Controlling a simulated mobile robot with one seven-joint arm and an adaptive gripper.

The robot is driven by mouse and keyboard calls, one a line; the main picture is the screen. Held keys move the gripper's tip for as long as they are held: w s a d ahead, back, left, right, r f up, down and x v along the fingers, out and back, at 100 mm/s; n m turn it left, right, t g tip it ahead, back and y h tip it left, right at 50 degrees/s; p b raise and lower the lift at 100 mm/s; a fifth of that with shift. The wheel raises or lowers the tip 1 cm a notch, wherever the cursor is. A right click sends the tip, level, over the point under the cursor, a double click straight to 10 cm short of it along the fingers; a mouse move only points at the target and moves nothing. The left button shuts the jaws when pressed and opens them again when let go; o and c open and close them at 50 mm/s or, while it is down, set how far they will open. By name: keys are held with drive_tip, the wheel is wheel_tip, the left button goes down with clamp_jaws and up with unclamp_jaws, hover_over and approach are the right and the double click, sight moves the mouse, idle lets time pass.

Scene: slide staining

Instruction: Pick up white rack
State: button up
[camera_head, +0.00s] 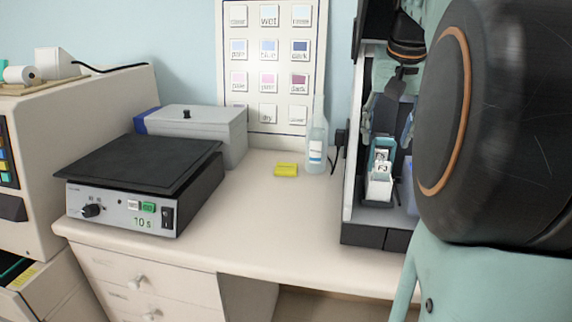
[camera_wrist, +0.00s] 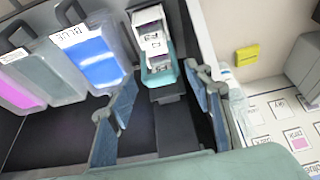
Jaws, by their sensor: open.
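The white rack (camera_head: 379,187) stands inside the dark-framed station at the right of the head view, with labelled slides in it and a teal part behind it. In the wrist view the white rack (camera_wrist: 153,42) sits upper centre, in or against a teal piece (camera_wrist: 160,76). My gripper (camera_wrist: 161,78) is open and empty, its two blue-grey fingers on either side of the line to the rack, with the rack beyond the tips. In the head view my gripper (camera_head: 390,128) is above the rack, partly hidden by my arm.
Clear tanks with blue (camera_wrist: 96,60) and pink (camera_wrist: 22,93) liquid stand left of the rack. A bottle (camera_head: 316,152) and a yellow block (camera_head: 286,170) are on the bench. A hot plate (camera_head: 140,170) and grey box (camera_head: 200,135) stand left.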

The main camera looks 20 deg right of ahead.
sight(380, 159)
drive_tip(key=b+x, duration=0.2)
drive_tip(key=x, duration=0.6)
drive_tip(key=shift+f, duration=0.4)
drive_tip(key=c, duration=0.9)
drive_tip(key=shift+c, duration=0.5)
drive_tip(key=shift+r+p, duration=0.25)
drive_tip(key=shift+p, duration=0.05)
